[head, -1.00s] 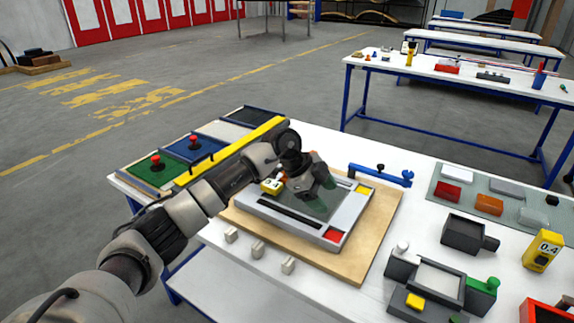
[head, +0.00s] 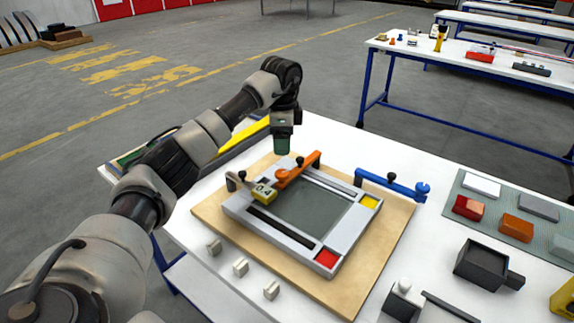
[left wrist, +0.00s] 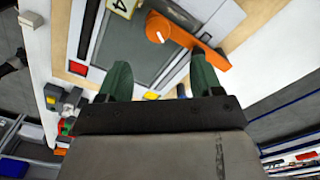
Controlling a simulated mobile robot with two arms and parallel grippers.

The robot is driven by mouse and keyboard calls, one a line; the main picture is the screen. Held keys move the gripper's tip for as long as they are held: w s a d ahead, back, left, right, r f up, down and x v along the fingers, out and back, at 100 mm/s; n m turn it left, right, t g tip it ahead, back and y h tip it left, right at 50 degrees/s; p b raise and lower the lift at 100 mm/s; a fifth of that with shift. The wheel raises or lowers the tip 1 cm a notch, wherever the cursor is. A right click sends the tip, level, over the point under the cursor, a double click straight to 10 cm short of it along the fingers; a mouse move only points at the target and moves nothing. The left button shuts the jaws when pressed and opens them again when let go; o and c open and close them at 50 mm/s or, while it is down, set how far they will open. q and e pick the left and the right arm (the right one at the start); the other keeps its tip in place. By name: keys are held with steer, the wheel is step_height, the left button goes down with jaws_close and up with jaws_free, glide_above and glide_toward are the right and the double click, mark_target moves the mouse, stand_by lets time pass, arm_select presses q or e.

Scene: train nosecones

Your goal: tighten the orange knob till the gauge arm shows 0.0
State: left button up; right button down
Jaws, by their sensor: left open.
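The orange knob (head: 282,175) sits on an orange bar (head: 302,167) at the far left part of a grey frame; the knob also shows in the left wrist view (left wrist: 158,27), with a pale pointer mark. Beside it is the yellow gauge block (head: 264,192), marked 0.4, on a grey arm; part of the block shows in the left wrist view (left wrist: 124,6). My left gripper (head: 283,147) points down, behind and above the knob, apart from it. Its green fingers (left wrist: 160,77) are open and empty. My right gripper is in neither view.
The grey frame (head: 262,229) with red and yellow corner pads lies on a wooden board (head: 320,298). A blue clamp bar (head: 392,184) stands to the right. Several small pale blocks (head: 240,267) lie in front. A dark box (head: 482,262) stands at right.

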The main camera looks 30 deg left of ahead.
arm_select(q)
glide_above(282, 172)
steer(key=f, duration=0.2)
steer(key=f+p, duration=0.1)
steer(key=f, duration=0.1)
steer(key=shift+s+f, duration=0.2)
steer(key=shift+f, duration=0.15)
steer(key=f, duration=0.4)
steer(key=shift+w, duration=0.2)
steer(key=shift+f, duration=0.4)
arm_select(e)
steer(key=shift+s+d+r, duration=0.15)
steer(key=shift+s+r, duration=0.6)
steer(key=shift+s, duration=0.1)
arm_select(q)
steer(key=shift+c, duration=1.1)
steer(key=c, duration=0.7)
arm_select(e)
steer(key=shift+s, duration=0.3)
